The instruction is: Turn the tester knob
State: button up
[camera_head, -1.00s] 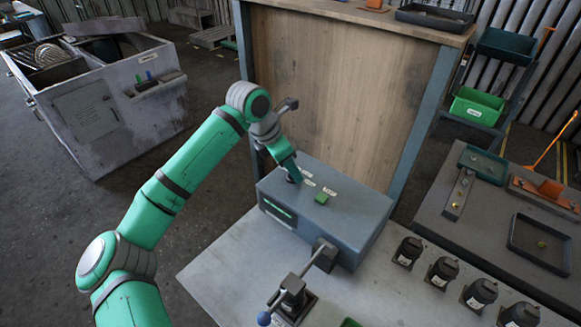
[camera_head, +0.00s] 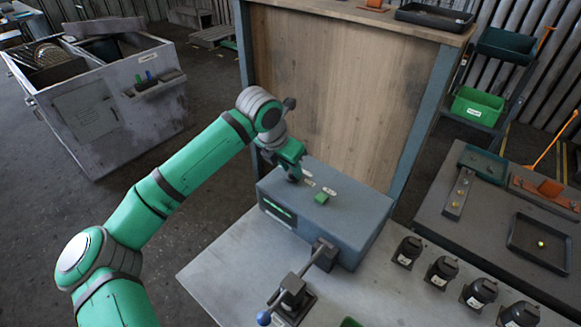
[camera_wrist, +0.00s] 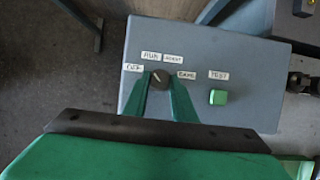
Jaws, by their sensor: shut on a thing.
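The tester is a grey-blue box (camera_head: 345,222) on the light bench. Its dark round knob (camera_wrist: 160,77) shows in the wrist view on the left part of the top face. Several white labels stand around the knob; one at its left seems to read OFF. A pale mark on the knob seems to point up and left. My gripper (camera_wrist: 160,88) is shut on the knob, with one green finger on each side. In the head view my gripper (camera_head: 292,178) is over the box's far left part and hides the knob.
A green button (camera_wrist: 218,97) beside a TEST label is right of the knob. A clamp with a blue-tipped lever (camera_head: 290,298) stands in front of the box. Several black motors (camera_head: 442,271) stand in a row to the right. A wooden panel (camera_head: 340,90) rises behind.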

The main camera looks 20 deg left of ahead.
jog(key=shift+n+y, duration=0.9)
jog(key=shift+n, duration=1.3)
jog(key=shift+d, duration=0.1)
jog(key=o, duration=1)
jog(key=shift+s, duration=0.1)
jog(key=v, duration=1)
jog(key=shift+s+r, duration=0.25)
jog(key=shift+r, duration=0.05)
jog(key=shift+w+d, duration=0.1)
